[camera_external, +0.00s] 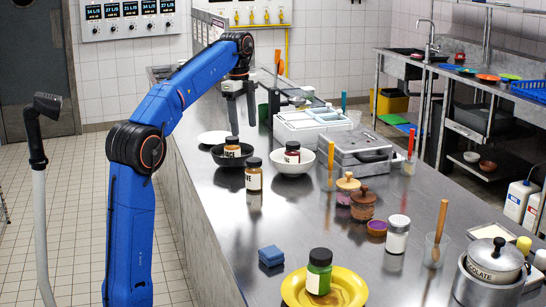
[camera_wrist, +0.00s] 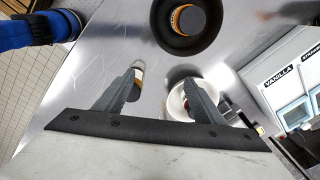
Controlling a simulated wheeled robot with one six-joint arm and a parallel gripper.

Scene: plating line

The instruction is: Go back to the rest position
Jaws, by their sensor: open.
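My gripper (camera_external: 240,120) is raised above the far part of the steel counter (camera_external: 215,220), its fingers pointing down and apart with nothing between them. The wrist view shows both fingers (camera_wrist: 162,88) spread over the counter. A dark bowl (camera_external: 222,160) holding a lidded jar (camera_external: 232,147) stands below and nearer the external camera; the bowl (camera_wrist: 160,38) also shows at the top of the wrist view. A white bowl (camera_external: 282,168) holds another jar (camera_external: 292,153). A third jar (camera_external: 253,176) stands on the counter.
A white plate (camera_external: 213,137) lies behind the dark bowl. White containers (camera_external: 305,125) and a grey case (camera_external: 362,155) stand right of the gripper. Nearer are a yellow plate (camera_external: 350,287) with a green jar (camera_external: 319,272), a blue block (camera_external: 271,256) and a pot (camera_external: 495,262).

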